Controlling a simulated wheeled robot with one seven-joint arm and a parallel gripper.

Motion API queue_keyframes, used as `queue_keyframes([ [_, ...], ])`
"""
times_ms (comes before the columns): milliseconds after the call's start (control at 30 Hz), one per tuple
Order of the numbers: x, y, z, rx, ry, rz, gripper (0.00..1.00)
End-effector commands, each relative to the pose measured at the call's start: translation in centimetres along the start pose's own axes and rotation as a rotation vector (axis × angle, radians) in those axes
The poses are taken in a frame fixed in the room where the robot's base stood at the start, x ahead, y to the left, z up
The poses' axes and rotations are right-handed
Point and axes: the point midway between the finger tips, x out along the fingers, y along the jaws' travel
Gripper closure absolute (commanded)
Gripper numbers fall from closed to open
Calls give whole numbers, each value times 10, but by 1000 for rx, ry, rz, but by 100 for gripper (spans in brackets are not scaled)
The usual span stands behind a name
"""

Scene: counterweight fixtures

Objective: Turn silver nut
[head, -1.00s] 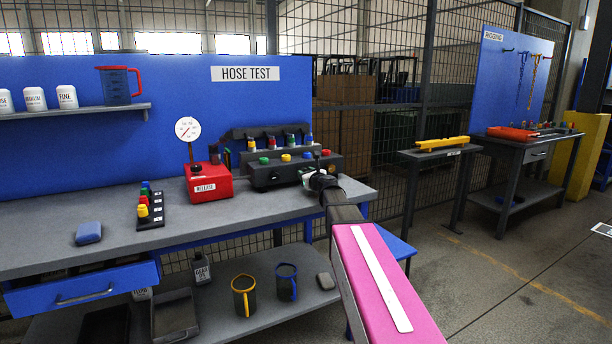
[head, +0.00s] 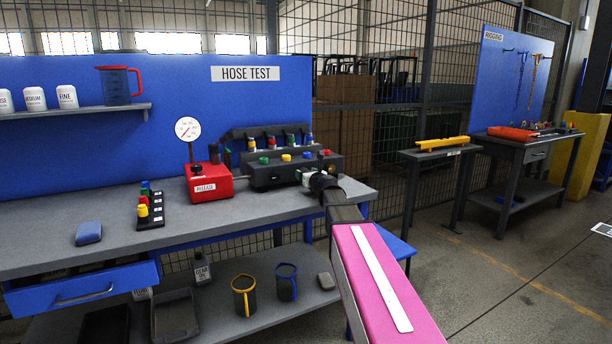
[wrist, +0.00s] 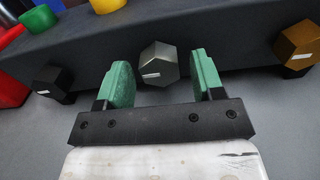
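The silver nut (wrist: 158,64) is a hexagonal head with a small white label on the front face of the dark block (wrist: 215,40). In the wrist view it lies just ahead of my gripper (wrist: 160,82), between the lines of its two green fingers. The fingers are apart, with clear space on both sides of the nut, and do not touch it.
A brass nut (wrist: 299,44) sits to the right and a black nut (wrist: 49,82) to the left on the same block. Coloured caps stand on top. A red RELEASE box (head: 208,184) with a gauge stands left of the block on the grey bench (head: 110,240).

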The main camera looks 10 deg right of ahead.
Motion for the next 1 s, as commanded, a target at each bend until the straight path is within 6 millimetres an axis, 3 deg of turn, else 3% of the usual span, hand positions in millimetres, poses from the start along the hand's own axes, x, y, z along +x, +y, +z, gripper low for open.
queue_keyframes([
  [467, -9, 0, 0, -2, 0, -1, 35],
  [1000, -98, 1, 0, -1, 0, -1, 35],
])
